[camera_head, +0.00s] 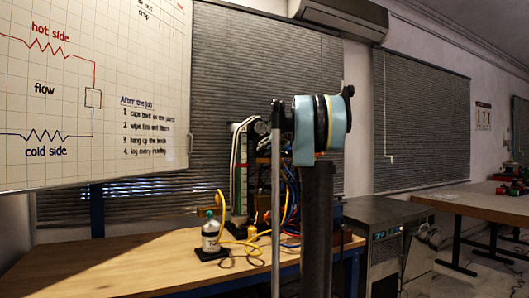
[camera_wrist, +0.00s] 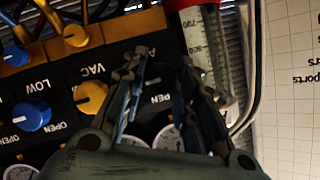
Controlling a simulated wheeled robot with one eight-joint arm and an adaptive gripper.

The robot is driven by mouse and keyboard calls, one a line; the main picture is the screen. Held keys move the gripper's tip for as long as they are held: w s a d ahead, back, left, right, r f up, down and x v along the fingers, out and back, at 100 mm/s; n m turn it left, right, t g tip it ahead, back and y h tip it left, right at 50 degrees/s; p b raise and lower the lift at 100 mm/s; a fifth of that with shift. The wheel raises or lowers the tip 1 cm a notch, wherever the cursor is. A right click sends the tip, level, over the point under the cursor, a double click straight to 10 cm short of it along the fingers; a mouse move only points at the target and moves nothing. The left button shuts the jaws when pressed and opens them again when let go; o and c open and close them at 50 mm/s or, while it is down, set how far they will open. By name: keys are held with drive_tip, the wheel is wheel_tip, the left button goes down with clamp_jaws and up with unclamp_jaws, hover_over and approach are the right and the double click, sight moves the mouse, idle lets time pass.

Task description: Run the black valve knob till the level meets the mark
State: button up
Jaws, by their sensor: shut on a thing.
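In the wrist view my gripper (camera_wrist: 164,70) reaches over a dark panel (camera_wrist: 58,72), its two fingers on either side of the black valve knob (camera_wrist: 165,82). The knob is dark and mostly hidden between the fingers. A clear sight tube (camera_wrist: 211,48) with a printed scale, 700 and 800 legible, stands just beyond the fingertips under a red part. The liquid level and the mark cannot be made out. In the head view the tube (camera_head: 240,172) stands on the rig, and my arm hides much of the rig and my gripper.
Yellow knobs (camera_wrist: 90,97) and blue knobs (camera_wrist: 32,114) sit close left of my fingers. Round gauges (camera_wrist: 168,138) lie partly under the gripper. A bottle (camera_head: 211,236) with a yellow hose stands on the wooden bench (camera_head: 120,264), whose left part is clear.

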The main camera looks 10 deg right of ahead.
idle(0.4)
drive_tip(key=o, duration=1.1)
drive_tip(key=shift+c, duration=0.2)
drive_tip(key=shift+d, duration=0.1)
drive_tip(key=v, duration=1.1)
drive_tip(key=shift+s, duration=0.35)
drive_tip(key=shift+d, duration=0.15)
